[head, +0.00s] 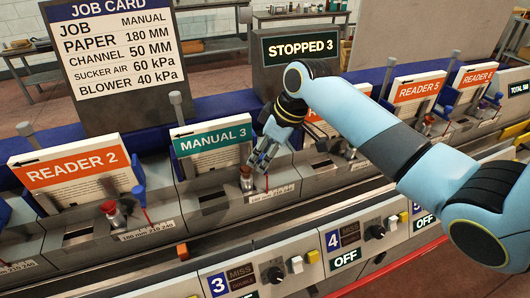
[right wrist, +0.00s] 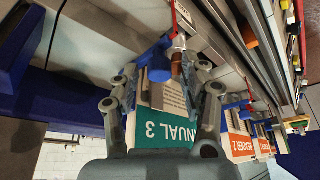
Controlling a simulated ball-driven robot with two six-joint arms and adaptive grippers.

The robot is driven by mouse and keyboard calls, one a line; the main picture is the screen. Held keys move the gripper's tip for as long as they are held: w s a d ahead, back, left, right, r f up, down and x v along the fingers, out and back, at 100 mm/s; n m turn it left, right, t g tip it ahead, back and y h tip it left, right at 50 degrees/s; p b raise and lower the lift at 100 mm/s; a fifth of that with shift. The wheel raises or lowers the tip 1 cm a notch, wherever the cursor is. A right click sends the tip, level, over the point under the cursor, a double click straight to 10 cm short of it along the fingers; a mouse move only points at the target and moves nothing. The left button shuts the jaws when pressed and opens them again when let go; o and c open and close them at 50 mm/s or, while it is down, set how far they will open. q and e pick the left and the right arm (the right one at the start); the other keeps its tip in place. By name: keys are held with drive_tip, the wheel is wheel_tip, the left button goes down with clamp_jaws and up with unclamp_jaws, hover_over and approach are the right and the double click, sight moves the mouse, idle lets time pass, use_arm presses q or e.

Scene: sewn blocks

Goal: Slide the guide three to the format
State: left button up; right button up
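Station three has a teal MANUAL 3 label (head: 212,138) on a stack of white sheets; the label also shows upside down in the right wrist view (right wrist: 165,132). In the right wrist view, a blue guide part (right wrist: 159,66) lies between the fingers, beside a copper-coloured knob (right wrist: 177,62). A red pointer (head: 267,183) stands at a millimetre scale (head: 271,194) whose figures are too small to read here. My right gripper (head: 262,160) is open at the right side of station three and partly hides the guide. Contact cannot be told. My left gripper is out of view.
The job card (head: 120,50) reads CHANNEL 50 MM and PAPER 180 MM. A display (head: 300,46) reads STOPPED 3. The READER 2 station (head: 72,172) stands left, and more reader stations stand right, behind my arm. Switch panels (head: 345,240) run along the front.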

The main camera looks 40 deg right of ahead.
drive_tip(key=shift+d+r, duration=0.1)
drive_tip(key=shift+r, duration=0.15)
drive_tip(key=v, duration=1.1)
drive_tip(key=shift+r, duration=0.25)
drive_tip(key=shift+s, duration=0.1)
